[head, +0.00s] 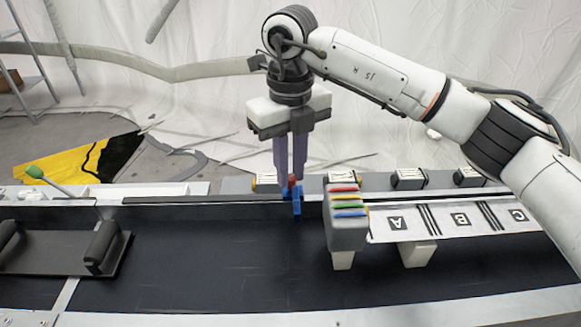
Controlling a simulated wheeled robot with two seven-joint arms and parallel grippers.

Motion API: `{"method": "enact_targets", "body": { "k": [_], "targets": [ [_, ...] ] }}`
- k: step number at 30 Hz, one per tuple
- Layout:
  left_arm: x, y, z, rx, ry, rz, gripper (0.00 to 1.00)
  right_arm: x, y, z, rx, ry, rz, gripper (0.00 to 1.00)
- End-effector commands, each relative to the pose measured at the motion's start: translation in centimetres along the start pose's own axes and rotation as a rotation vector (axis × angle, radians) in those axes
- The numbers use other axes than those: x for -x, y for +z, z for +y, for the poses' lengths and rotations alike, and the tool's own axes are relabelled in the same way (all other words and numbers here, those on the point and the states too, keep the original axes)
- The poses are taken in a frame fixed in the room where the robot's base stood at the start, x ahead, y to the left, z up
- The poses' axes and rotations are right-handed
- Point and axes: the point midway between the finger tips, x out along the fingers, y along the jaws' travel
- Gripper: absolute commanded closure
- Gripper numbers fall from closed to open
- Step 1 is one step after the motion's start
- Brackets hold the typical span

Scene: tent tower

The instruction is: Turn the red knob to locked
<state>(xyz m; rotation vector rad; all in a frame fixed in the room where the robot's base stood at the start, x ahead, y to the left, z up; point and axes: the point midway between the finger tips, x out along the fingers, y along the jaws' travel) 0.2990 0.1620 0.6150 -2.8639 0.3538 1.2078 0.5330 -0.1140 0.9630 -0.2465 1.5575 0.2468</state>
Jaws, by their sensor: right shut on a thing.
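The red knob (292,181) shows as a small red patch at the back edge of the dark bench, just above a blue part (296,200). My right gripper (291,183) points straight down, its purple fingers shut on the knob. The fingers hide most of the knob, so I cannot tell which way it is turned. No locked marking can be read there. My left gripper is not in view.
Right of the knob stands a grey block with coloured strips (346,232), beside a white panel marked A, B, C (465,219). A green-tipped lever (35,172) and a black roller (102,243) are at left. The dark surface (220,260) between is clear.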

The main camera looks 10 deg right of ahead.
Motion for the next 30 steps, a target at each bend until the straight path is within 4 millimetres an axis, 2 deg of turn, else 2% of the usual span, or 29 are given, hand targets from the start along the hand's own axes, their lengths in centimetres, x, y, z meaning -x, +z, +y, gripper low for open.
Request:
{"method": "enact_targets", "body": {
  "k": [15,21,30],
  "targets": [
    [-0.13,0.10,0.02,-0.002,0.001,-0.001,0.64,0.15,0.07,-0.08,-0.418,0.001,-0.003,1.00],
    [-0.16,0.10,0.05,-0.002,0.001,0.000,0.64,0.19,0.08,-0.10,-0.524,0.001,-0.004,1.00],
    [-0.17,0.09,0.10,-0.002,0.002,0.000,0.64,0.22,0.09,-0.11,-0.593,0.001,-0.005,1.00]
  ]
}}
